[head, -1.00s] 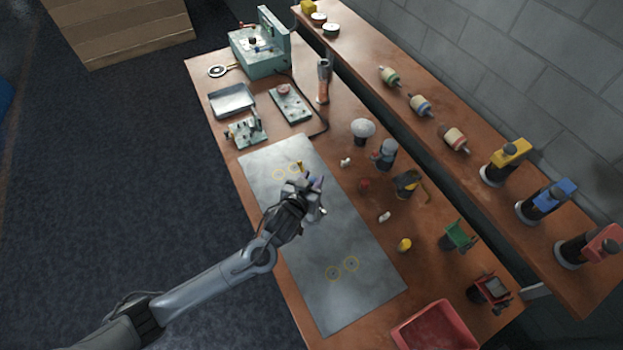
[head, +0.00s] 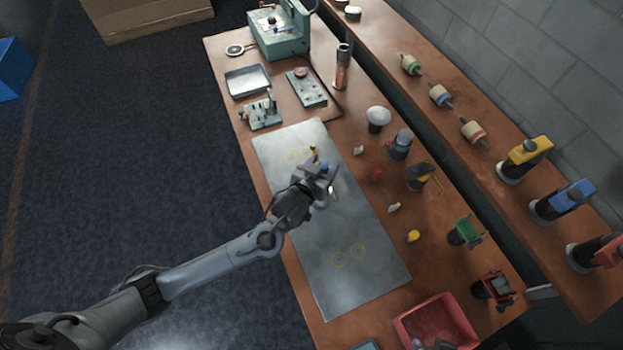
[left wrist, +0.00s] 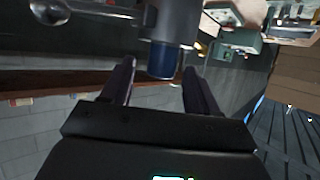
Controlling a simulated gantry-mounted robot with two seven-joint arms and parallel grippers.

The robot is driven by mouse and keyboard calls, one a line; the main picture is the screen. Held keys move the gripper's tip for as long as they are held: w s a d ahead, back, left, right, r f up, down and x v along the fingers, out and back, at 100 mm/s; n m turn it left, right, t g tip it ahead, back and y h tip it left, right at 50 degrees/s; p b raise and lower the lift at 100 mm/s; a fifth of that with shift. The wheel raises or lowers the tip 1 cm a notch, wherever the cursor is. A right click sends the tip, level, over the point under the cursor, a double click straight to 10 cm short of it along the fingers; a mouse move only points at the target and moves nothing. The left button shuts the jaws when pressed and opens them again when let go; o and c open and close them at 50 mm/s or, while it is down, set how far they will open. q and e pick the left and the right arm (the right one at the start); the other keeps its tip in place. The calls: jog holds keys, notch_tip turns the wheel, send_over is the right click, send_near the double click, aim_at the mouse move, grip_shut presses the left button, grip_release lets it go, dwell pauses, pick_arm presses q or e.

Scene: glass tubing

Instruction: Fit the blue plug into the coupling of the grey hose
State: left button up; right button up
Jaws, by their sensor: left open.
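My left gripper (head: 330,181) is over the grey mat (head: 350,225), near its far half. Its fingers are apart in the left wrist view (left wrist: 158,82). A short blue cylinder, which looks like the blue plug (left wrist: 164,60), shows between and beyond the fingers. It sits against the end of a wider grey cylindrical piece (left wrist: 168,22), perhaps the coupling. I cannot tell whether the blue part is seated inside it or whether the fingers touch it. In the head view a small blue spot (head: 325,168) shows at the fingertips. I cannot make out the grey hose.
A small yellow piece (head: 314,152) stands just beyond my gripper. Small parts and holders, such as a green one (head: 467,232), line the right side. A red tray (head: 402,332) is at the near edge.

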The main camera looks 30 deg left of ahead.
pick_arm(q)
jog(key=v, duration=1.1)
jog(key=s+a+f+g, duration=0.1)
jog(key=s+f+g, duration=0.1)
jog(key=s, duration=0.4)
jog(key=s+a+f+m+g, duration=0.1)
jog(key=s+a+f+g, duration=0.1)
jog(key=s, duration=0.5)
jog(key=s+a+f+m+g, duration=0.1)
jog(key=s+f+g, duration=0.2)
jog(key=s+g, duration=0.3)
jog(key=shift+s+a+f, duration=0.25)
jog(key=shift+s+f, duration=0.15)
jog(key=shift+s, duration=0.3)
notch_tip(320, 180, up, 13)
jog(key=p, duration=1.2)
jog(key=shift+p, duration=0.3)
jog(key=shift+f, duration=0.2)
